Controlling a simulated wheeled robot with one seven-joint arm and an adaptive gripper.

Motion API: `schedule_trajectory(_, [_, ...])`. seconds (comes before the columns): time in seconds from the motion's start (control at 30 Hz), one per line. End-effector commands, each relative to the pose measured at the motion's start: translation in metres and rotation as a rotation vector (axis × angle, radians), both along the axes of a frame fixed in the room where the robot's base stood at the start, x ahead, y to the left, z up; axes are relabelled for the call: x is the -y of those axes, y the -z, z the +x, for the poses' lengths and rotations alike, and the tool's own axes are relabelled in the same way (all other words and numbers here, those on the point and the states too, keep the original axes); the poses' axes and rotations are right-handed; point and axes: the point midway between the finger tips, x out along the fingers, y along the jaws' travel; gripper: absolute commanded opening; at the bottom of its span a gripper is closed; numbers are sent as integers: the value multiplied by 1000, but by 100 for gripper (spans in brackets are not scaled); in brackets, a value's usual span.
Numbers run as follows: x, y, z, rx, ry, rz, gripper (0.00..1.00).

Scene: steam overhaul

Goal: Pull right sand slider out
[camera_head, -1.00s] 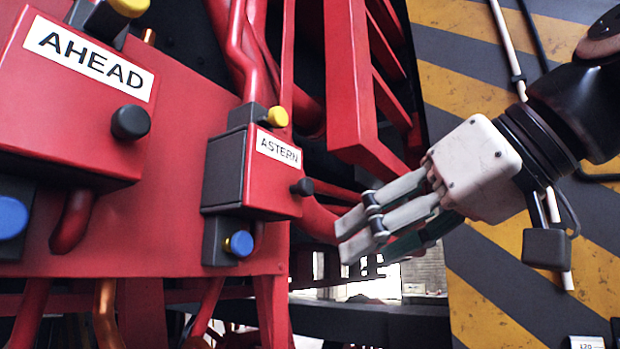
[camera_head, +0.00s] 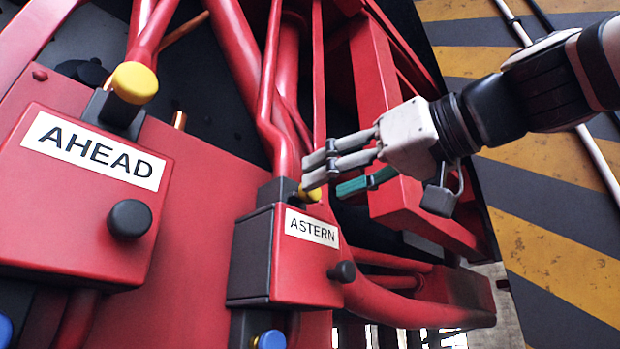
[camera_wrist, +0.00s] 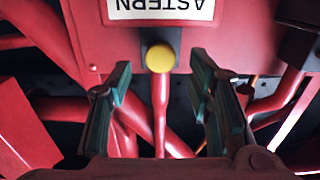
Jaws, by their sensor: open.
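The right red box labelled ASTERN (camera_head: 310,262) carries a slider with a yellow knob (camera_head: 309,195) at its top and a blue knob (camera_head: 270,340) at its bottom. A black knob (camera_head: 342,271) sticks out of its front. My gripper (camera_head: 322,183) is open at the yellow knob, and a finger hides part of that knob. In the wrist view the yellow knob (camera_wrist: 160,58) lies between the two green-padded fingertips of my gripper (camera_wrist: 161,68), with gaps on both sides. The label appears upside down there.
The left box labelled AHEAD (camera_head: 90,190) has a yellow knob (camera_head: 135,82) above it and a black front knob. Red pipes (camera_head: 240,60) rise behind the ASTERN box. A red frame (camera_head: 380,90) stands close behind my gripper.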

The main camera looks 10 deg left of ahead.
Motion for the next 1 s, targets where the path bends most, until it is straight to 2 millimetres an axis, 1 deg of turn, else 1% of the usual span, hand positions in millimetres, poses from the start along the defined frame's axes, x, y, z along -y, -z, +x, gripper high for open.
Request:
schedule_trajectory(0.03, [-9,-1,4,-2,-1,-2,47])
schedule_trajectory(0.1, [-18,-1,10,-2,0,-1,47])
schedule_trajectory(0.3, [-37,-1,21,-1,-1,-1,47])
schedule_trajectory(0.43, [-42,0,24,0,-1,0,47])
schedule_trajectory(0.7, [-42,0,25,0,0,0,47])
schedule_trajectory(0.87, [-42,0,25,0,0,0,10])
schedule_trajectory(0.9, [-42,0,25,0,0,0,1])
schedule_trajectory(1.0, [-42,0,25,0,0,0,0])
